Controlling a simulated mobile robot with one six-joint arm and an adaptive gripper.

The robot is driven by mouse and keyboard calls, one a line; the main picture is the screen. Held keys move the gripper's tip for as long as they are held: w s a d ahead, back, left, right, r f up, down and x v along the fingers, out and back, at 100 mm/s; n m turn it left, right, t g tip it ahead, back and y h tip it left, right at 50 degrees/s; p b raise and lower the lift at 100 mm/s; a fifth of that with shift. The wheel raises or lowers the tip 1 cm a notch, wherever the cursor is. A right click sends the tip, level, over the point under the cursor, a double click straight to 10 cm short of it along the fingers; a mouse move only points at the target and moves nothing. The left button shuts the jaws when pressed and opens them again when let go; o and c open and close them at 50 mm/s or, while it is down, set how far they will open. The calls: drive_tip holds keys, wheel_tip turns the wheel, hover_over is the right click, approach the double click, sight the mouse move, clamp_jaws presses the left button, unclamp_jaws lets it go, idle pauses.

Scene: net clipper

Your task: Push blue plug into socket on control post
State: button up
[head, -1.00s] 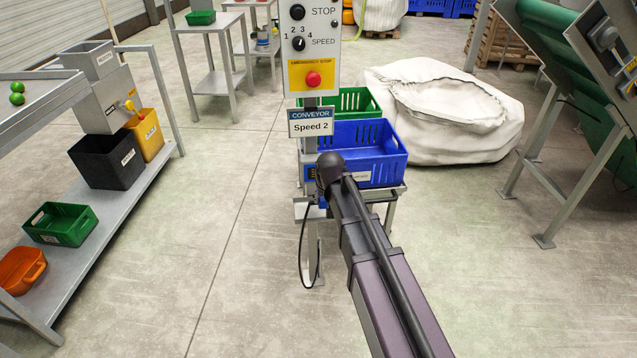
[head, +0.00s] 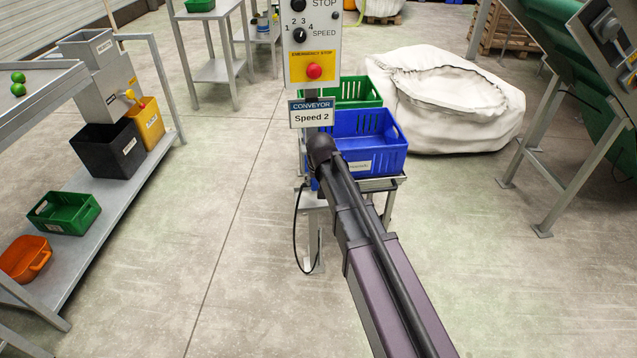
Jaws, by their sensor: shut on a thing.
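The control post (head: 313,250) stands at centre, with a grey panel (head: 313,48) holding a STOP knob, a speed knob and a red emergency button (head: 314,71). A "CONVEYOR Speed 2" sign (head: 312,114) hangs below the panel. My arm reaches from the lower right up to the post, just below the sign. Its dark end link hides my gripper, the blue plug and the socket. A black cable (head: 295,232) hangs in a loop on the left of the post. Whether plug and socket touch cannot be seen.
A blue crate (head: 347,157) and a green crate (head: 356,90) stand on a small stand right behind the post. A white bulk bag (head: 465,130) lies behind them. A shelf rack (head: 115,205) is at left, a green conveyor at right. The floor at front left is clear.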

drive_tip(key=w, duration=0.3)
drive_tip(key=w+a, duration=0.1)
drive_tip(key=w, duration=0.1)
idle(0.4)
drive_tip(key=shift+w+a, duration=0.15)
drive_tip(key=shift+w, duration=0.5)
idle(2.6)
drive_tip(key=o, duration=1.2)
drive_tip(key=shift+s, duration=0.2)
